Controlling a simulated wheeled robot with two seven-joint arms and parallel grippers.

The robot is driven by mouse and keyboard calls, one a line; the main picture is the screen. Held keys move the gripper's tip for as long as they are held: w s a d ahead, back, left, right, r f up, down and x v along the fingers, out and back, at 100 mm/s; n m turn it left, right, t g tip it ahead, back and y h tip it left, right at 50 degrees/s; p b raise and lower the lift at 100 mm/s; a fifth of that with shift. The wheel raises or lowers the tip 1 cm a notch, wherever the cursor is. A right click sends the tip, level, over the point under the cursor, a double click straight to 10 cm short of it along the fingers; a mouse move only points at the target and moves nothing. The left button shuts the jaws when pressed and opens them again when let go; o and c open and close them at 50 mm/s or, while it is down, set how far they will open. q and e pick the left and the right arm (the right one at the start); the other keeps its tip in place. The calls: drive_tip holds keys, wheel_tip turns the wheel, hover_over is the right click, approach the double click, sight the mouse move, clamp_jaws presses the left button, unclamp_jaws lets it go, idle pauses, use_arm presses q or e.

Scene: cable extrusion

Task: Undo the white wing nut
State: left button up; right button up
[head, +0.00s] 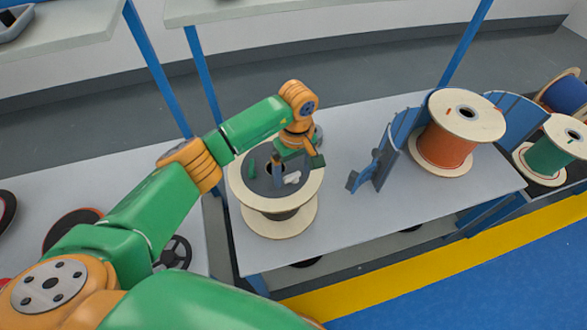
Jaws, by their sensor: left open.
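The white wing nut (292,178) shows as a small pale shape on the dark top of a spool with light wooden flanges (277,225), which stands on the grey table. My left gripper (297,166) is over the top of this spool, just above and beside the wing nut, with its jaws open. It looks empty, and I cannot tell whether a finger touches the nut. My wrist and gripper cover part of the spool's far side. My right gripper is not in view.
A small green piece (251,169) sits on the spool top, left of my gripper. A blue stand (376,168) and an orange cable spool (446,147) are to the right. The grey table (345,215) is clear in front of the stand. A green cable spool (549,157) stands farther right.

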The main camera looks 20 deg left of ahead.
use_arm(q)
drive_tip(key=shift+s+a, duration=0.1)
drive_tip(key=c, duration=1.4)
